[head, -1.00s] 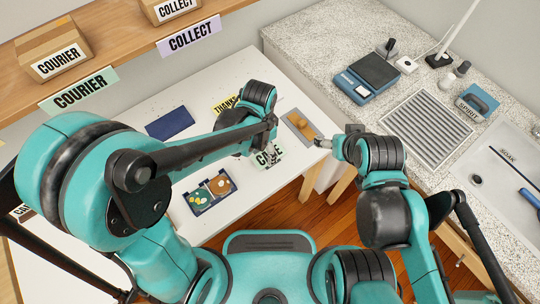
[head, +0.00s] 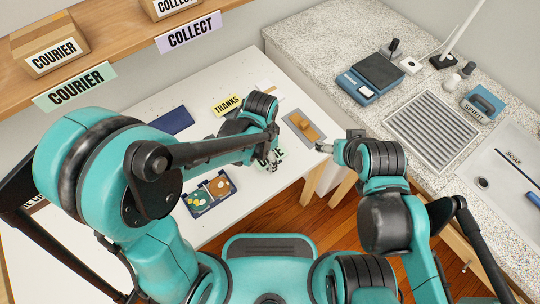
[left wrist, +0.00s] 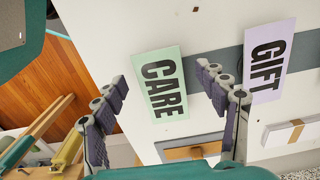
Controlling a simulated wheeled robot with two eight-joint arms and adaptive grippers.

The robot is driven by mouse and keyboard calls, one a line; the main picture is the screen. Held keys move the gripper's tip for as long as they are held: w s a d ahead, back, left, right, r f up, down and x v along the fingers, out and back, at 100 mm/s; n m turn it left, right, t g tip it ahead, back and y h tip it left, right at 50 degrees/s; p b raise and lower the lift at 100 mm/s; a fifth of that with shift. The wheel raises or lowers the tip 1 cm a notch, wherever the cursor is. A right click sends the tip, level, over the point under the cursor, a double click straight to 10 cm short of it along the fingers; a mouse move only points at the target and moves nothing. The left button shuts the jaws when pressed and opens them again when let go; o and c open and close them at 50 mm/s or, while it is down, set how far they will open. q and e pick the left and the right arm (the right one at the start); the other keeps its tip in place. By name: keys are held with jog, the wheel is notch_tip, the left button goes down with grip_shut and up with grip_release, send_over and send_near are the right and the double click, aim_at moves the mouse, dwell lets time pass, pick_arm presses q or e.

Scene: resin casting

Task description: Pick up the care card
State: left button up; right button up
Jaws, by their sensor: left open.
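The care card (left wrist: 161,84) is pale green with black letters and lies flat on the white table. In the left wrist view it sits between the two fingers of my left gripper (left wrist: 160,76), which are spread apart and empty. In the head view the care card (head: 277,154) is mostly hidden by my left gripper (head: 271,166), which hovers over it. I cannot tell whether a finger touches it. My right gripper (head: 328,147) is off the table's right edge, away from the card; its jaws are too small to judge.
A lilac gift card (left wrist: 266,62) lies beside the care card on a grey strip. A yellow thanks card (head: 228,104), a dark blue pad (head: 170,122) and a palette tray (head: 210,192) lie on the table. A grey tray with wooden pieces (head: 304,128) is near the right edge.

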pick_arm(q)
jog(key=shift+c, duration=0.3)
jog(key=c, duration=0.8)
jog(key=shift+r, duration=0.1)
